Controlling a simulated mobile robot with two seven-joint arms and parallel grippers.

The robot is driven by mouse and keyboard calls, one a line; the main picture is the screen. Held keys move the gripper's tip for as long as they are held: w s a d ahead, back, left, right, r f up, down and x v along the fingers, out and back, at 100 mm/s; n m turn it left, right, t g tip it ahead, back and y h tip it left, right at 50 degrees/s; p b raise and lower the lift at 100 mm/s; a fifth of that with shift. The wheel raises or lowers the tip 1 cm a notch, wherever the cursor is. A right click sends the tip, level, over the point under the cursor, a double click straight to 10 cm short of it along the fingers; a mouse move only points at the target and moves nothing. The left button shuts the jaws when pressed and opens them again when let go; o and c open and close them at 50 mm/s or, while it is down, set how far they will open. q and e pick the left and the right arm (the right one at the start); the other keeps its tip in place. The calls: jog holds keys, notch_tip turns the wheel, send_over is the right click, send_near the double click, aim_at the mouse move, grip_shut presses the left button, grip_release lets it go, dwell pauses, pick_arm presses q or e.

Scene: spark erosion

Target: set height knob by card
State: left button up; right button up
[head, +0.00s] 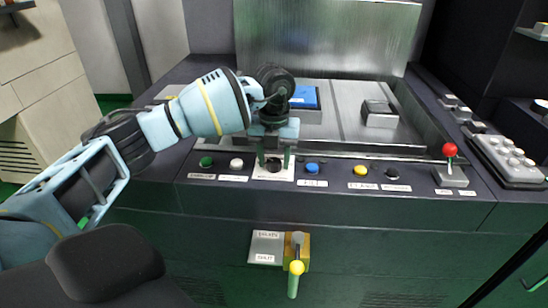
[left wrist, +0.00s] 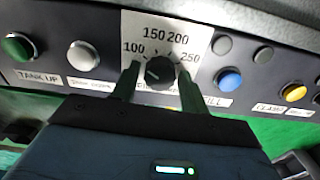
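The height knob (left wrist: 160,72) is a round black dial on a white scale plate (left wrist: 192,28) marked 100, 150, 200 and 250. A pale mark on its face seems to point left; the exact reading is too small to tell. In the head view the knob (head: 273,165) shows below my left gripper (head: 274,160). My left gripper (left wrist: 160,78) points down at the panel, one finger on each side of the knob, with a visible gap to it. It looks open and holds nothing. No card with a readable setting shows. My right gripper is not in view.
Green (head: 206,161), white (head: 237,163), blue (head: 312,168) and yellow (head: 360,170) buttons flank the knob closely. A red-topped lever (head: 449,150) stands at the right. A blue block (head: 304,97) lies in the machine's work area.

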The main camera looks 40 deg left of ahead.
pick_arm(q)
jog(key=c, duration=0.7)
jog(key=shift+m, duration=0.3)
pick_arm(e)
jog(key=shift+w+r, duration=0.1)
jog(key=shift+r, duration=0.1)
pick_arm(q)
jog(key=shift+r+m+p, duration=0.15)
jog(key=shift+m+p, duration=0.4)
jog(key=shift+m, duration=0.35)
jog(key=m, duration=0.2)
jog(key=shift+m+p, duration=0.3)
jog(key=shift+p, duration=0.1)
jog(key=m, duration=0.5)
jog(key=shift+p, duration=0.4)
jog(key=m, duration=0.4)
jog(key=shift+m, duration=0.7)
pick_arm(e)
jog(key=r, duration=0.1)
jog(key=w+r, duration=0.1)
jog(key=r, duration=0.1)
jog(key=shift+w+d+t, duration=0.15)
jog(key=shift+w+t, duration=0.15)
pick_arm(q)
jog(key=shift+m, duration=0.3)
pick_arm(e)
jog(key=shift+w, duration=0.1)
